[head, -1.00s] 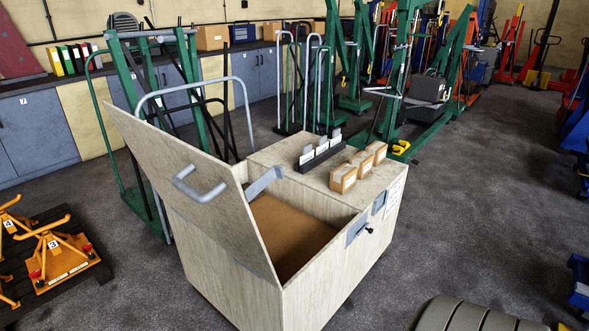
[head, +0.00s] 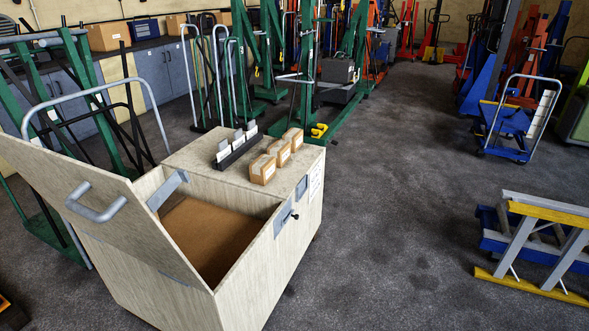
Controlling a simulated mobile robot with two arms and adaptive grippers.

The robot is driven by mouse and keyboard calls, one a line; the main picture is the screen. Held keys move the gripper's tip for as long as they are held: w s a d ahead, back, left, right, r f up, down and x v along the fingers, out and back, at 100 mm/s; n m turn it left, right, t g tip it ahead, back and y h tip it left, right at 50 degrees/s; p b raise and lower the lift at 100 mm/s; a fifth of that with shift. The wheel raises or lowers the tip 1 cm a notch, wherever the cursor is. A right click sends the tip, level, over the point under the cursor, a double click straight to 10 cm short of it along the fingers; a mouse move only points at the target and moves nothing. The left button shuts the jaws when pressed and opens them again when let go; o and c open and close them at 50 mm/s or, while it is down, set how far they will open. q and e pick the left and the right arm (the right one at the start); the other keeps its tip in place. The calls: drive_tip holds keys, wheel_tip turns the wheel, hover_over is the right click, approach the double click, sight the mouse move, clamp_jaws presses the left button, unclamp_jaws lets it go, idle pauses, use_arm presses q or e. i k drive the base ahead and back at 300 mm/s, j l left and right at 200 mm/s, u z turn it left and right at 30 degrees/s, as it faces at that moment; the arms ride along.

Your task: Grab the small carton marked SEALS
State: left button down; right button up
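Three small brown cartons stand in a row on the flat top of a pale wooden chest: a near one (head: 263,169), a middle one (head: 279,153) and a far one (head: 293,139). Their labels are too small to read, so I cannot tell which is marked SEALS. The chest (head: 262,280) has its lid (head: 95,225) raised at the left, with a grey handle on it. The open bin shows a brown floor (head: 205,238). Neither of my grippers is in view.
A black rack (head: 238,148) with upright white cards stands left of the cartons. Green hoists (head: 335,100) stand behind. A blue trolley (head: 510,125) and a yellow-and-grey stand (head: 535,245) are at the right. The floor (head: 400,200) between them and the chest is clear.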

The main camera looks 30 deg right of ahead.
sight(263, 171)
drive_tip(key=z, duration=0.6)
drive_tip(key=i+l+u, duration=0.1)
drive_tip(key=u, duration=0.6)
drive_tip(key=i+l+u, duration=0.25)
drive_tip(key=l, duration=0.2)
drive_tip(key=i+l+u, duration=0.1)
drive_tip(key=l+u, duration=0.2)
drive_tip(key=l, duration=0.15)
drive_tip(key=i+l+u, duration=0.25)
drive_tip(key=l, duration=0.25)
drive_tip(key=l+u, duration=0.25)
drive_tip(key=l, duration=0.25)
drive_tip(key=k, duration=0.05)
